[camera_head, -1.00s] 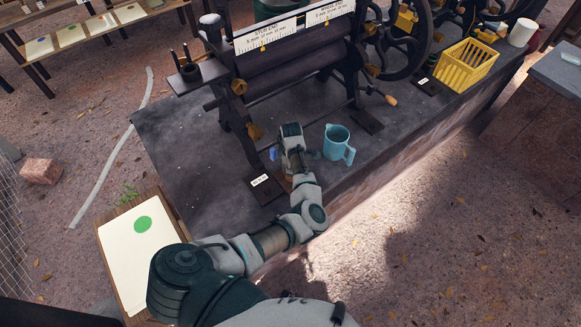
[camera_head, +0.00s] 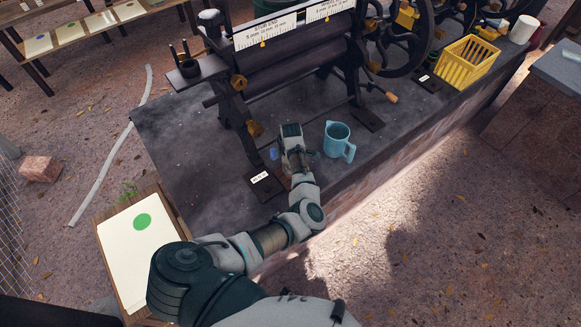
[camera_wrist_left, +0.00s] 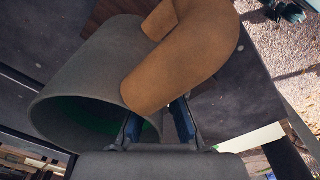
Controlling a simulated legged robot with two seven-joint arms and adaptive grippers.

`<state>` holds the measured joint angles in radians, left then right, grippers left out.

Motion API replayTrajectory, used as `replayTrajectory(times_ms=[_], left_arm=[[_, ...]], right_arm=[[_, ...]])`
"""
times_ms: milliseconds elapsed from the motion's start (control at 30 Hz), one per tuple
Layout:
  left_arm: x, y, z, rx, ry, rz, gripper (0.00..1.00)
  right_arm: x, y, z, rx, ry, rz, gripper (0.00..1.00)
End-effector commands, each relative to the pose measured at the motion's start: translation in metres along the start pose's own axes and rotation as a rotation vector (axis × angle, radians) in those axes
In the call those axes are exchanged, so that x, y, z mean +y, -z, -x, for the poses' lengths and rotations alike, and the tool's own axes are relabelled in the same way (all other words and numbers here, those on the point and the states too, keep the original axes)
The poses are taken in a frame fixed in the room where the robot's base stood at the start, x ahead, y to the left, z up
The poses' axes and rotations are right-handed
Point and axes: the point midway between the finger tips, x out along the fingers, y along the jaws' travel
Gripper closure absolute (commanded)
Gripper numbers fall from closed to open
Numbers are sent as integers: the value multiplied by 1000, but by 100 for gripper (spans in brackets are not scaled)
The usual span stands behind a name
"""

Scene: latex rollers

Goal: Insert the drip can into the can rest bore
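My left gripper (camera_head: 284,167) is low over the dark bench, in front of the roller machine and left of the blue jug. In the left wrist view, the drip can is a dark grey open cylinder (camera_wrist_left: 92,72) with a thick tan curved handle (camera_wrist_left: 190,62). Its mouth faces the lower left of that view, with some green inside. In the head view my arm mostly hides the can.
The blue jug (camera_head: 337,140) stands close right of my gripper. The roller machine (camera_head: 295,75) rises behind it, with a labelled foot (camera_head: 262,181) just left. A yellow basket (camera_head: 465,65) is farther right. The bench's left part is clear.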

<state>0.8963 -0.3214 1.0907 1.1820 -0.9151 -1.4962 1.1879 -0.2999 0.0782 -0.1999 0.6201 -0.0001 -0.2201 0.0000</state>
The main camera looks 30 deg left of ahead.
Motion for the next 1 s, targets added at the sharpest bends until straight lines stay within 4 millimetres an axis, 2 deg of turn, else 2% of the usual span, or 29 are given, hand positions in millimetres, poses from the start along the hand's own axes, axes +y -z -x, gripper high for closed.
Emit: replayTrajectory(times_ms=[233, 300, 367, 633, 733, 867, 1000], left_arm=[[0, 0, -1, 0, -1, 0, 100], [0, 0, -1, 0, -1, 0, 78], [0, 0, -1, 0, -1, 0, 65], [0, 0, -2, 0, 2, 0, 65], [0, 0, 4, 0, 0, 0, 65], [1, -1, 24, -1, -2, 2, 65], [1, -1, 56, 0, -3, 1, 65]], right_arm=[[1, 0, -1, 0, -1, 1, 60], [1, 0, -1, 0, -1, 1, 60], [2, 0, -1, -1, -2, 1, 60], [4, -1, -1, -1, -5, 2, 60], [4, -2, 0, 0, -5, 2, 60], [3, -1, 0, 1, -3, 1, 60], [2, -1, 0, 1, -3, 1, 60]])
